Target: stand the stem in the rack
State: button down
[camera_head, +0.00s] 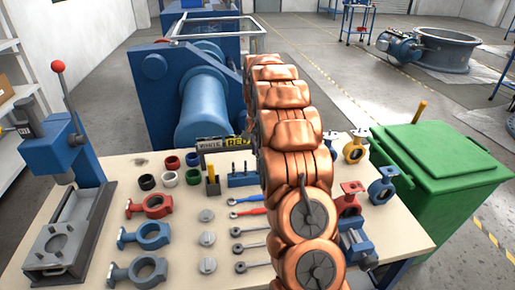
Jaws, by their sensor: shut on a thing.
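A small blue rack (243,180) stands at the back middle of the bench, just left of my arm, with thin upright pieces in it. Grey rods with round ends (250,248) lie in a column on the bench; I cannot tell whether one is the task's stem. My copper-coloured arm crosses the middle of the picture and covers part of the bench. My gripper does not show; neither do its jaws or anything in them.
A blue lever press (62,150) stands at the bench's left. Red and blue valve bodies (150,206), grey discs (207,240) and coloured rings (170,179) lie between. More valves (382,186) are right of my arm. A green bin (440,160) stands beyond the right edge.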

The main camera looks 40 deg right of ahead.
jog(key=shift+f+b, duration=0.8)
jog(key=shift+f, duration=1.3)
dwell(1.1)
jog(key=c, duration=1.2)
grip_release()
jog(key=shift+r+p, duration=0.65)
jog(key=shift+r, duration=2.85)
